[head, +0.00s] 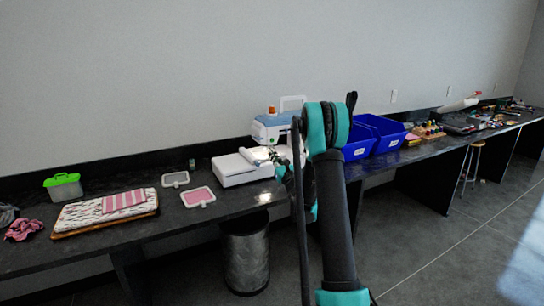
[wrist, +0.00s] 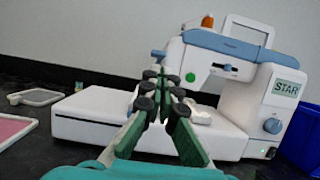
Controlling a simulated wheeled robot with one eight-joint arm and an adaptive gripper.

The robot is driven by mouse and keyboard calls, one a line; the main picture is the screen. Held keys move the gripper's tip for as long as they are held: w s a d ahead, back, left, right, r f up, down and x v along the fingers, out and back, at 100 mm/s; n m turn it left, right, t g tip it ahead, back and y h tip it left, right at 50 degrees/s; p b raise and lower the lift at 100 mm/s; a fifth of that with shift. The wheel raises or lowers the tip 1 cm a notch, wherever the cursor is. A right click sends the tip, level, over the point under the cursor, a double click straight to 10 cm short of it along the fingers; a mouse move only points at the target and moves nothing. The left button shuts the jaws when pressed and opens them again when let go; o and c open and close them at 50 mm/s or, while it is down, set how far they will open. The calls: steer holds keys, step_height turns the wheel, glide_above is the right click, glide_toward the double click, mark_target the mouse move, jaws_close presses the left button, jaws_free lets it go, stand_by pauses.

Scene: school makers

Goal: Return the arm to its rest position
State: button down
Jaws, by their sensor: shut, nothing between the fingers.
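My gripper (wrist: 160,98) shows in the wrist view, its green fingers with dark pads closed together and holding nothing. It points toward the white and blue sewing machine (wrist: 235,60), in front of the machine's needle area. In the head view my arm rises in the middle and bends at a teal joint. There my gripper (head: 279,164) is small and partly hidden beside the arm, close to the sewing machine (head: 235,170). I cannot tell from these views whether it touches the machine.
A dark bench (head: 100,245) runs along the wall. On it are a green-lidded box (head: 64,187), a padded board (head: 85,219), two small frames (head: 198,197), blue bins (head: 388,134) and clutter at the far right. A bin (head: 246,260) and a stool (head: 473,160) stand below. The floor (head: 430,255) at right is clear.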

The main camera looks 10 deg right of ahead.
steer(key=s+d+m+g+h, duration=0.4)
steer(key=s+m, duration=0.4)
steer(key=m, duration=0.4)
steer(key=s+d+m+g+h, duration=0.2)
steer(key=s+d+m+h, duration=0.2)
steer(key=s+m+h, duration=0.5)
steer(key=s+a+f+m+g+y, duration=0.2)
steer(key=s+f+m, duration=0.3)
steer(key=s, duration=0.6)
steer(key=s+a+f+m+g+y, duration=0.2)
steer(key=s+f+m+g, duration=0.3)
steer(key=s, duration=0.6)
steer(key=s+a+f+m+g+y, duration=0.2)
steer(key=s+f+m, duration=0.3)
steer(key=s+m, duration=0.3)
steer(key=s+g, duration=0.1)
steer(key=s, duration=0.3)
steer(key=shift+a+f+m+g, duration=0.3)
steer(key=shift+a+f, duration=0.05)
steer(key=shift+a, duration=0.05)
